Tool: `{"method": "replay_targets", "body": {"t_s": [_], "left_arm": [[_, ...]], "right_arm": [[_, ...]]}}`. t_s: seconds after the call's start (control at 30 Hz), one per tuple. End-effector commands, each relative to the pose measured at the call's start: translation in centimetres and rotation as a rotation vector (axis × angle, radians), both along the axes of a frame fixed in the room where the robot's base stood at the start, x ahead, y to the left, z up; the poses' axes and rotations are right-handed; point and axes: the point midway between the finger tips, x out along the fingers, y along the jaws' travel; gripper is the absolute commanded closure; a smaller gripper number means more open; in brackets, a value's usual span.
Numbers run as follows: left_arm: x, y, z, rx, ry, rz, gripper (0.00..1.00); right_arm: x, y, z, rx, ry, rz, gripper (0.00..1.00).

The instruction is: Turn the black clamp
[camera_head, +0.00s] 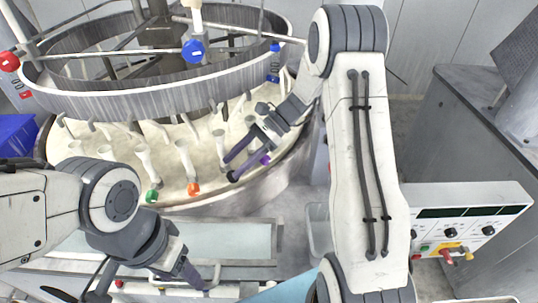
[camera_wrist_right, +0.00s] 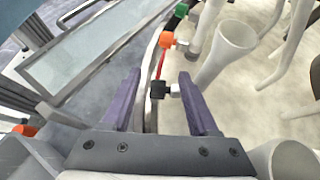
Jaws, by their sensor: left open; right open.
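The black clamp (camera_head: 233,176) is at the front rim of the round platen basin, right of the orange clamp (camera_head: 193,188) and green clamp (camera_head: 152,195). My right gripper (camera_head: 231,166) reaches down over the rim at the black clamp. In the right wrist view, the black clamp (camera_wrist_right: 160,89) lies between the two open purple fingers (camera_wrist_right: 159,76), with a visible gap on each side. It sits beside a white funnel-like post (camera_wrist_right: 228,50). My left gripper (camera_head: 200,280) is open and empty, low in front of the basin.
Several white posts stand inside the basin (camera_head: 175,165). A grey ring (camera_head: 140,103) with red and blue knobs hangs above. A control panel (camera_head: 470,225) is at right, and a tray (camera_head: 225,240) is in front.

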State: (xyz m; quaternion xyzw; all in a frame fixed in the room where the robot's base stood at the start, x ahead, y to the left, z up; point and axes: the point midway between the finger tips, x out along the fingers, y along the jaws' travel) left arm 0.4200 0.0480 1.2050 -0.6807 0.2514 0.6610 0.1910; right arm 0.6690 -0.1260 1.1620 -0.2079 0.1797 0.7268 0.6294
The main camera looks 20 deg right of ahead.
Motion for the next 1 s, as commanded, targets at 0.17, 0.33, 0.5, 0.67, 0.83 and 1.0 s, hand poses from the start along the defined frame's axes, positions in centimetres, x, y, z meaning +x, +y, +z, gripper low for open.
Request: {"method": "replay_targets", "body": {"t_s": [0.17,0.33,0.5,0.67,0.83,1.0], "left_arm": [[0.0,0.0,-2.0,0.0,0.0,0.003,0.39],[0.0,0.0,-3.1,0.0,0.0,0.004,0.39],[0.0,0.0,-3.8,0.0,0.0,0.003,0.39],[0.0,0.0,-4.1,0.0,0.0,0.003,0.39],[0.0,0.0,-4.2,0.0,0.0,0.002,0.39],[0.0,0.0,-4.2,0.0,0.0,0.002,0.39]], "right_arm": [[-1.7,-2.2,2.6,-0.003,-0.006,-0.006,0.4],[-4.1,-4.9,4.8,-0.002,-0.005,-0.005,0.4],[-6.2,-7.1,6.7,-0.003,-0.003,-0.004,0.4],[-7.3,-8.3,7.8,-0.002,-0.003,-0.002,0.4],[-7.7,-8.8,8.3,-0.002,-0.002,0.0,0.4],[-7.8,-8.8,8.3,-0.001,-0.001,0.001,0.4]]}}
